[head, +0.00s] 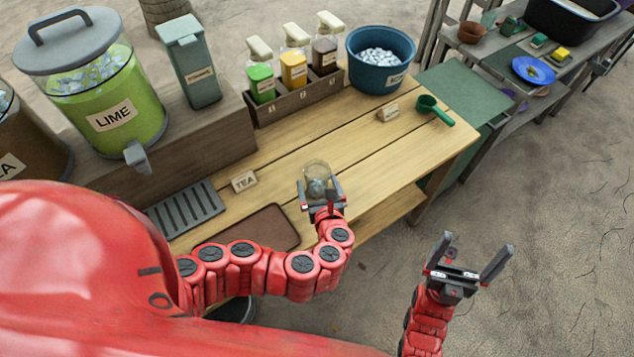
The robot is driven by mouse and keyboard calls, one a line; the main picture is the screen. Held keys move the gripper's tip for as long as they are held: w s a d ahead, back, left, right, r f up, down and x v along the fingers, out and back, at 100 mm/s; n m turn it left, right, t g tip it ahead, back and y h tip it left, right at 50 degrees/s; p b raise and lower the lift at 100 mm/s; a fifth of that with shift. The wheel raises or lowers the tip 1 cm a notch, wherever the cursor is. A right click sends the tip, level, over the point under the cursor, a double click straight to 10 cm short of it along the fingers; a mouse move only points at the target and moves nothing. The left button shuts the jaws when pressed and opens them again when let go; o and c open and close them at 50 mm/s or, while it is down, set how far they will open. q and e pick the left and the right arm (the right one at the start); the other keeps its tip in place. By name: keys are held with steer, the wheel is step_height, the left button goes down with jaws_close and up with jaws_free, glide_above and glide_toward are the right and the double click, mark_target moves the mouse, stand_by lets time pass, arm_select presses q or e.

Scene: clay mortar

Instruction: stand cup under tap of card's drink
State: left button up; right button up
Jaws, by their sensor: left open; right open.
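A clear cup (316,172) stands on the wooden table, with something pale inside it. My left gripper (320,193) is open, with its fingers on either side of the cup's near part; I cannot tell whether they touch it. A card (243,180) on the table reads TEA. A green dispenser (112,118) labelled LIME has a grey tap (138,158) at its front. A brown dispenser (18,135) at the left edge shows a label ending in A; its tap is hidden behind my red body. My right gripper (472,258) is open and empty, off the table's front right.
A slatted drip tray (185,208) and a brown mat (248,232) lie left of the cup. Behind stand a bottle rack (300,100), a grey-green bin (190,62) and a blue tub (380,62) of ice. A green scoop (435,110) lies right.

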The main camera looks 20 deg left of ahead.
mark_target(315, 169)
arm_select(q)
steer(key=shift+w+a+f, duration=0.25)
steer(key=shift+w+a, duration=0.05)
steer(key=shift+w, duration=0.3)
steer(key=shift+w+a+p, duration=0.15)
steer(key=shift+w+p, duration=0.25)
steer(key=shift+w, duration=0.05)
steer(key=p+x, duration=0.1)
steer(key=x, duration=0.2)
steer(key=shift+w+a+f, duration=0.1)
steer(key=shift+w+a, duration=0.05)
steer(key=shift+w, duration=0.2)
steer(key=shift+w+f, duration=0.15)
steer(key=shift+f, duration=0.05)
steer(key=c, duration=1.2)
steer(key=shift+r, duration=0.1)
steer(key=shift+c, duration=0.2)
